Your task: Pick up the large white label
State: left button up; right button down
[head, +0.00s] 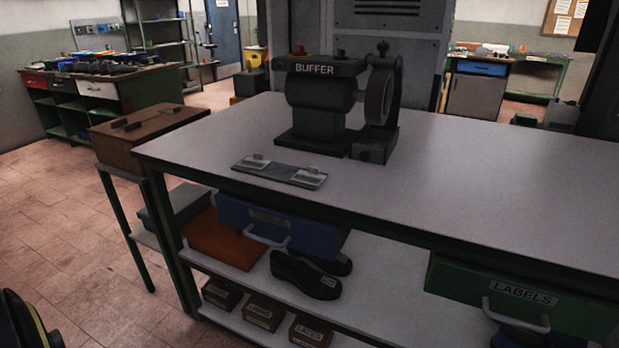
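No loose large white label can be made out. A green drawer (470,286) marked LABELS hangs under the table at the lower right. It has a pale handle, and its inside is hidden. A flat grey plate (278,173) with two small pale pieces on it lies near the table's front edge; I cannot tell what the pieces are. Neither of my grippers is in view.
The grey table (500,200) is mostly clear on its right. A black buffer machine (318,105) stands at its back left. Below are a blue drawer (318,237), dark shoes (305,275) and small brown boxes (264,312). A brown case (140,135) stands left.

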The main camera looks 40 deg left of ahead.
aim_at(311, 177)
jog(key=u, duration=2.3)
jog(key=k, duration=0.95)
jog(key=z, duration=1.35)
jog(key=i, duration=0.9)
jog(key=u, duration=0.8)
jog(key=i, duration=0.7)
jog(key=u, duration=0.85)
